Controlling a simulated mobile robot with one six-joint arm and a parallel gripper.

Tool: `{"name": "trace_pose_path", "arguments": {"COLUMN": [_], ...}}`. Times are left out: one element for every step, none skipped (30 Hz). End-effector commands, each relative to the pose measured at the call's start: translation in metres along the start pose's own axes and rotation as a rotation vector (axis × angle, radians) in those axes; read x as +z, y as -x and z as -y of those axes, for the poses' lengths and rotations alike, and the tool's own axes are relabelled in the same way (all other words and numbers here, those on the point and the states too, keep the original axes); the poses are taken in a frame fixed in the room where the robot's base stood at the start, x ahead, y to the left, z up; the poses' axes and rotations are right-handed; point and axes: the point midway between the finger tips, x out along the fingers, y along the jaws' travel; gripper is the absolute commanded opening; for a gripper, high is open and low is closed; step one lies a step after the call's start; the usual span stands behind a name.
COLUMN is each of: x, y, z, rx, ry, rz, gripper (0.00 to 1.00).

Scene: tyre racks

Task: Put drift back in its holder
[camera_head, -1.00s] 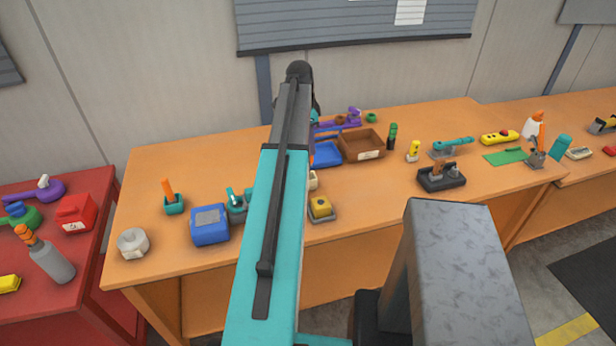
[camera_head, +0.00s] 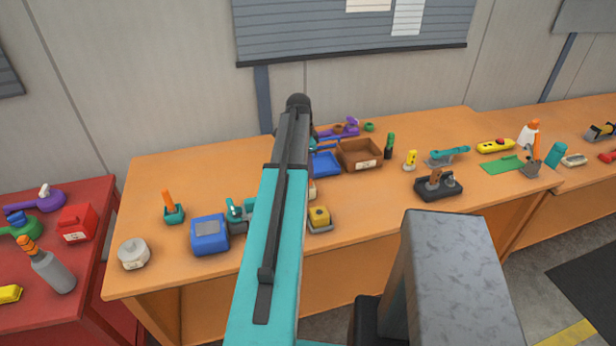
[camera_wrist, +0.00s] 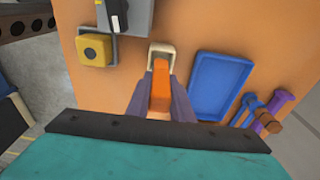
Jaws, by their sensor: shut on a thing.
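In the wrist view my gripper (camera_wrist: 160,102) is shut on an orange block-like piece, which I take to be the drift (camera_wrist: 160,86). A cream holder (camera_wrist: 162,47) with a raised rim stands on the orange table just beyond the fingers. The far end of the drift overlaps the holder's opening in this view; I cannot tell how deep it sits or whether it touches. In the head view my arm hides the gripper and the drift. Only a sliver of the cream holder (camera_head: 312,189) shows right of the arm.
Close to the holder are a yellow-topped block on a grey base (camera_wrist: 95,48), a blue tray (camera_wrist: 220,85), and blue and purple handled tools. In the head view a brown box (camera_head: 359,153) stands behind, and a blue box (camera_head: 210,235) left of the arm.

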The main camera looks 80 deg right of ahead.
Motion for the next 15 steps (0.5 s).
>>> {"name": "trace_pose_path", "arguments": {"x": [0.0,0.001,0.001,0.002,0.002,0.002,0.003,0.003,0.004,0.004,0.004,0.004,0.005,0.005,0.005], "y": [-0.001,-0.003,-0.005,-0.007,-0.01,-0.013,-0.016,-0.019,-0.023,-0.025,-0.027,-0.03,-0.032,-0.034,-0.035], "z": [0.0,0.0,-0.001,-0.001,-0.001,-0.001,0.0,-0.001,-0.001,-0.001,0.0,0.0,0.0,0.0,0.0], "rx": [0.001,0.001,0.002,0.002,0.002,0.001,0.001,0.002,0.003,0.002,0.001,0.001,0.001,0.001,0.001], "ry": [0.0,0.0,0.0,0.0,0.0,0.0,0.0,0.0,0.0,0.0,0.0,0.0,0.0,0.0,0.001], "rz": [0.0,0.0,0.001,0.001,0.001,0.001,0.001,0.001,0.001,0.001,0.0,0.0,0.0,0.0,0.0], "gripper": [0.0,0.0,0.0,0.0,0.0,0.0,0.0,0.0,0.0,0.0,0.0,0.0,0.0,0.0,0.0]}}
